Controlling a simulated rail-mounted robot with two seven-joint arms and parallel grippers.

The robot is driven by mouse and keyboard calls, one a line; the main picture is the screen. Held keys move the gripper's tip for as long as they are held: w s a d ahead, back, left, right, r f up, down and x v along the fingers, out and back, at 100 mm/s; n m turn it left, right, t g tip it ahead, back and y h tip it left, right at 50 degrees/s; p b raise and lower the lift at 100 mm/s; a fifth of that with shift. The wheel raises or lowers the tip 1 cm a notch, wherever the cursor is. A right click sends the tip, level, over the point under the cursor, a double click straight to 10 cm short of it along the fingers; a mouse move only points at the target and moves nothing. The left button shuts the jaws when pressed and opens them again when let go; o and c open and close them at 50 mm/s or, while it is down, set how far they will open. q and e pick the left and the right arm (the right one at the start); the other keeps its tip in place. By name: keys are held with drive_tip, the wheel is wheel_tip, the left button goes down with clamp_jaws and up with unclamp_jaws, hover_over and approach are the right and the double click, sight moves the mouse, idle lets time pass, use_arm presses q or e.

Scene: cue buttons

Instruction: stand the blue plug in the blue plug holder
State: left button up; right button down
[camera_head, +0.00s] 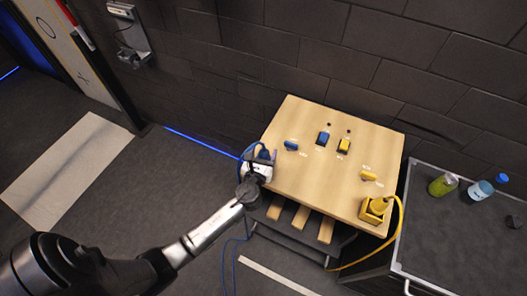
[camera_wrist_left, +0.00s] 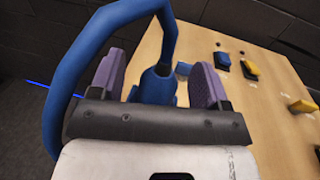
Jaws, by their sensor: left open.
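The blue plug (camera_wrist_left: 157,88) stands between the two purple finger pads of my left gripper (camera_wrist_left: 165,85), with its thick blue cable looping up and to the left. In the head view the blue plug (camera_head: 264,154) is at the left edge of the wooden table. My left gripper (camera_head: 261,162) is open there, with a finger on each side of the plug. I cannot tell whether the pads touch it. No blue plug holder is clearly visible; the gripper and plug cover that spot. My right gripper is out of view.
The wooden table (camera_head: 305,174) carries a blue button (camera_head: 323,138), a yellow button (camera_head: 343,145), a small blue piece (camera_head: 291,144) and a small yellow piece (camera_head: 368,176). A yellow plug stands in a yellow holder (camera_head: 371,214). Bottles stand on the dark cabinet (camera_head: 455,235). The table's middle is clear.

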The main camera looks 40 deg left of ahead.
use_arm(q)
drive_tip(key=b+v, duration=0.1)
drive_tip(key=v, duration=1.2)
drive_tip(key=shift+s+d+b, duration=0.2)
drive_tip(key=shift+b, duration=0.15)
